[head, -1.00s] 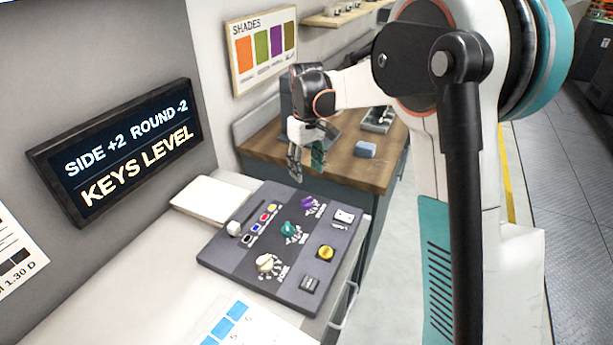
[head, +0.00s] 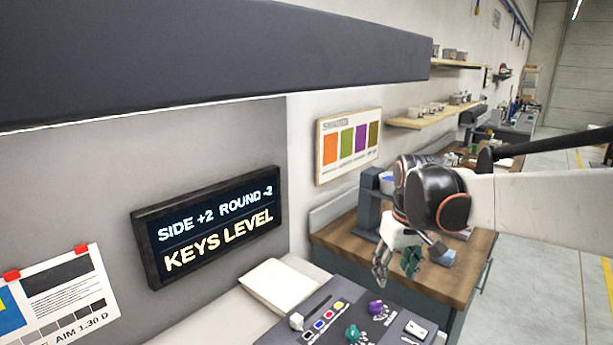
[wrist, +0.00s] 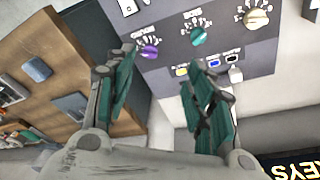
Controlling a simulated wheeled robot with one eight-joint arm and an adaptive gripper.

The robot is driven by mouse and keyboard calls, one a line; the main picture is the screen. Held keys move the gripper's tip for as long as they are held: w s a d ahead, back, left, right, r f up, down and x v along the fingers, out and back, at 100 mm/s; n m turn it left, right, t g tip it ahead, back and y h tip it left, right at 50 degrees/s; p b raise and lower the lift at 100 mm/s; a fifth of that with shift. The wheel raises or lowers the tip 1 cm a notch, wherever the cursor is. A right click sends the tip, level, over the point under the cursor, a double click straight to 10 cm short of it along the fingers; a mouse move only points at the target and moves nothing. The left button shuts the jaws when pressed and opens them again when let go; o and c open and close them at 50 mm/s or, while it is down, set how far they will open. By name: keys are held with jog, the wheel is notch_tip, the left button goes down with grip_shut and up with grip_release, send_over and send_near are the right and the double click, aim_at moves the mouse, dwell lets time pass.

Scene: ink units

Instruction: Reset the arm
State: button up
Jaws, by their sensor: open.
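My gripper (head: 397,268) is open and empty, with teal pads on its fingers. In the head view it hangs in the air above the far end of the control panel, near the wooden bench. In the wrist view my gripper (wrist: 160,105) has its two fingers spread apart, with the grey control panel (wrist: 222,50) beyond them. The control panel also shows at the bottom of the head view (head: 345,290), its near part cut off by the frame. It carries a purple knob (head: 376,307), a teal knob (head: 353,333) and several small coloured keys.
A wall display (head: 215,228) reads SIDE +2 ROUND -2, KEYS LEVEL. A pale pad (head: 283,285) lies beside the panel. The wooden bench (head: 345,240) holds a blue block (head: 441,256) and a dark stand. A dark overhang (head: 200,60) spans the upper left.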

jog(key=s+f+m+t, duration=0.2)
jog(key=s+t, duration=0.2)
jog(key=s, duration=1.8)
jog(key=shift+s+m+t+b, duration=0.15)
jog(key=shift+m+t+b, duration=0.15)
jog(key=shift+t, duration=0.1)
